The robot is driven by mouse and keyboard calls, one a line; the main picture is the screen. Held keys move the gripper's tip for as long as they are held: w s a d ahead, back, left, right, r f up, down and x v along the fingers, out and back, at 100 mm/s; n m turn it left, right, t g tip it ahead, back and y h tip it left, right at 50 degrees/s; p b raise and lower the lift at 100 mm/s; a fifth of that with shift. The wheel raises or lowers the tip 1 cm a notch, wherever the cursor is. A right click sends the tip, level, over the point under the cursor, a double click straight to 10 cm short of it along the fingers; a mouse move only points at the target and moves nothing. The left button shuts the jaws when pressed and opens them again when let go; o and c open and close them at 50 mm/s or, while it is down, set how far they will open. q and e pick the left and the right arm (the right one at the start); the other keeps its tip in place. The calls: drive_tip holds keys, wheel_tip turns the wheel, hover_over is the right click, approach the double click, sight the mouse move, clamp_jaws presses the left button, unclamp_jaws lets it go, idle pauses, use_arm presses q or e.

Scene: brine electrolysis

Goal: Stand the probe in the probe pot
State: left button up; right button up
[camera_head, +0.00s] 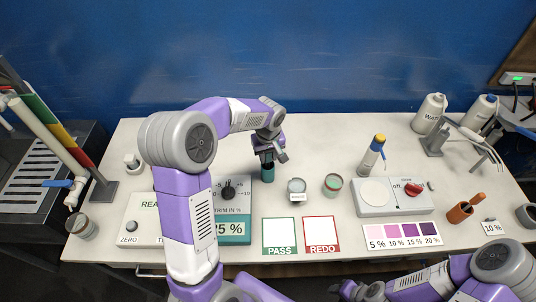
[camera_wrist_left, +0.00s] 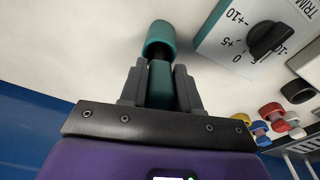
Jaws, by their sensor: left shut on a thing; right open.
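My left gripper (camera_head: 268,157) is over the back middle of the table, pointing down. In the left wrist view it (camera_wrist_left: 160,85) is shut on the teal block-shaped handle of the probe (camera_wrist_left: 161,85), and a dark part shows beyond the handle. A teal round pot (camera_head: 267,174), which I take for the probe pot, stands on the table right under the gripper. It also shows in the left wrist view (camera_wrist_left: 160,36), in line with the probe. I cannot tell how deep the probe's lower end sits in it. My right gripper (camera_head: 346,290) is open and empty at the bottom edge.
A teal-framed trim dial box (camera_head: 236,232) stands in front of the pot. Two small cups (camera_head: 297,192) (camera_head: 333,185) stand to its right, with a yellow-topped bottle (camera_head: 371,156) and a stirrer-like box (camera_head: 394,205) further right. PASS (camera_head: 280,236) and REDO (camera_head: 321,235) cards lie in front.

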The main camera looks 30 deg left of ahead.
use_arm(q)
drive_tip(key=o, duration=1.1)
drive_tip(key=shift+s+d+r+p, duration=0.1)
drive_tip(key=shift+s+r+p, duration=0.05)
drive_tip(key=shift+r, duration=1.1)
drive_tip(key=shift+s+d+r+p, duration=0.1)
drive_tip(key=shift+r+p, duration=0.05)
drive_tip(key=shift+r, duration=1.15)
drive_tip(key=shift+s+r+p, duration=0.15)
drive_tip(key=shift+r, duration=1.1)
